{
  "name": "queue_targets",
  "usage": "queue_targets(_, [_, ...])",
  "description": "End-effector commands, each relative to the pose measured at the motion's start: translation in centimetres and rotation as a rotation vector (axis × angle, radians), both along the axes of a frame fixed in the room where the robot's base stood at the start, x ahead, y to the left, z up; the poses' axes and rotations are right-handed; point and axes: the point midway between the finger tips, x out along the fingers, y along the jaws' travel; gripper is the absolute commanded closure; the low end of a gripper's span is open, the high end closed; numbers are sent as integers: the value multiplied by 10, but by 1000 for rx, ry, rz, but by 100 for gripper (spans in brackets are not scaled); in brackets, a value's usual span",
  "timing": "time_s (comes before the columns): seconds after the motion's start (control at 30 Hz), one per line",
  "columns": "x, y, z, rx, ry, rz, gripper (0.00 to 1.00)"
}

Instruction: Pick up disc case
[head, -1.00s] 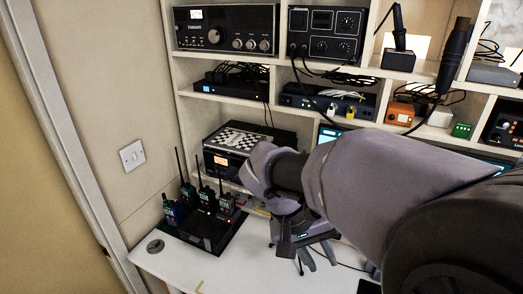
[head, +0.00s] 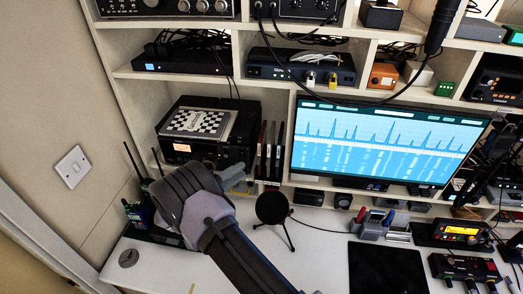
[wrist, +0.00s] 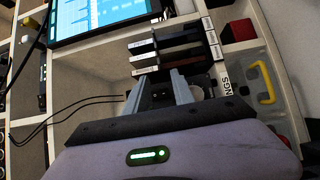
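A flat case with a black-and-white checkered cover (head: 198,122) lies on top of a black radio in the left cubby. Several slim cases (head: 272,150) stand upright between that radio and the monitor; they also show in the wrist view (wrist: 172,46), just beyond my fingertips. I cannot tell which of these is the disc case. My gripper (head: 235,178) is low in front of the radio, left of the slim cases and below the checkered case. In the wrist view, my gripper (wrist: 160,78) has its two fingers apart, with no case seen held between them.
The black radio (head: 190,150) fills the left cubby. A lit monitor (head: 380,145) stands right of the slim cases. A small round device on a tripod (head: 272,208) stands on the white desk (head: 310,260) near my arm. Shelf boards run above.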

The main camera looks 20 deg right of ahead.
Motion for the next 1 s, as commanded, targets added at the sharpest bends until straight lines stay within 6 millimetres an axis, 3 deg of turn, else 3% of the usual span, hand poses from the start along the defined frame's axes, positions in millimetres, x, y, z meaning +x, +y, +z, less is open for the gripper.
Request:
queue_targets(0.17, [5,-16,-1,1,0,-1,70])
queue_targets(0.4, [17,-58,-3,1,1,-3,70])
queue_targets(0.6, [18,-61,-1,1,1,0,70])
queue_targets(0.77, [18,-61,-1,1,1,0,99])
queue_targets(1.0, [18,-60,-1,1,1,-1,100])
